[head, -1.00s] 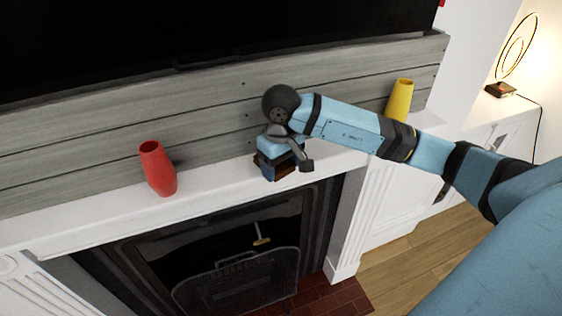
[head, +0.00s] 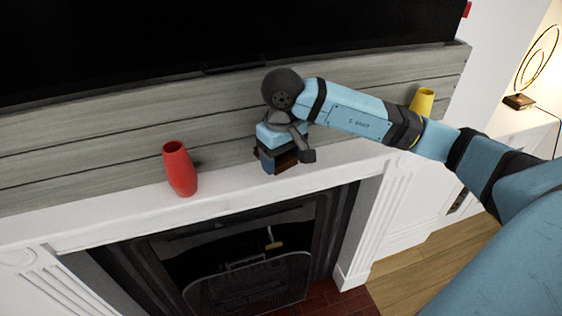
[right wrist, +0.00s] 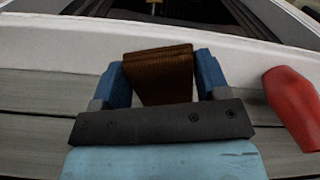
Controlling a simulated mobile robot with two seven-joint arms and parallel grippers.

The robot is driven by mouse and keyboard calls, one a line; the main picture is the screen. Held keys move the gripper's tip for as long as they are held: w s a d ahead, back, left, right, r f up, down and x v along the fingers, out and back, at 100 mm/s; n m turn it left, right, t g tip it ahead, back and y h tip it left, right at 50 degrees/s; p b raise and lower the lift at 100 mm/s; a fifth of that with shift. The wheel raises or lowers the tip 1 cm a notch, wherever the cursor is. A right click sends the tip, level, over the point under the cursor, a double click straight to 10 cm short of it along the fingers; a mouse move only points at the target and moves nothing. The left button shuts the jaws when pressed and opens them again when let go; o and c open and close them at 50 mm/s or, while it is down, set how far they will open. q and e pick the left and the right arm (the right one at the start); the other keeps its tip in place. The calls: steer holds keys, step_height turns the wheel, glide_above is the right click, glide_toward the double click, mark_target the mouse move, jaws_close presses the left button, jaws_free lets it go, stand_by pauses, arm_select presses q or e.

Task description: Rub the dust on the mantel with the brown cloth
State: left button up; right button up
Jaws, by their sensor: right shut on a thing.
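The brown cloth (right wrist: 158,75) is a ribbed, folded pad between the two blue fingers of my right gripper (right wrist: 163,82) in the right wrist view. In the head view my right gripper (head: 279,161) points down at the mantel (head: 226,190), with the cloth (head: 287,159) partly hidden by the fingers and wrist. The cloth is at or just above the white mantel top; I cannot tell if it touches. I cannot make out any dust on the mantel. My left gripper is not in view.
A red vase (head: 179,168) stands on the mantel left of my right gripper; it also shows at the right in the right wrist view (right wrist: 294,105). A yellow vase (head: 422,101) stands to the right, behind my arm. Grey planks and a black screen (head: 200,40) rise behind.

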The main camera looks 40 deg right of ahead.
steer(key=shift+a+r, duration=0.1)
steer(key=shift+r, duration=0.85)
steer(key=shift+r+p, duration=0.35)
steer(key=shift+r, duration=0.1)
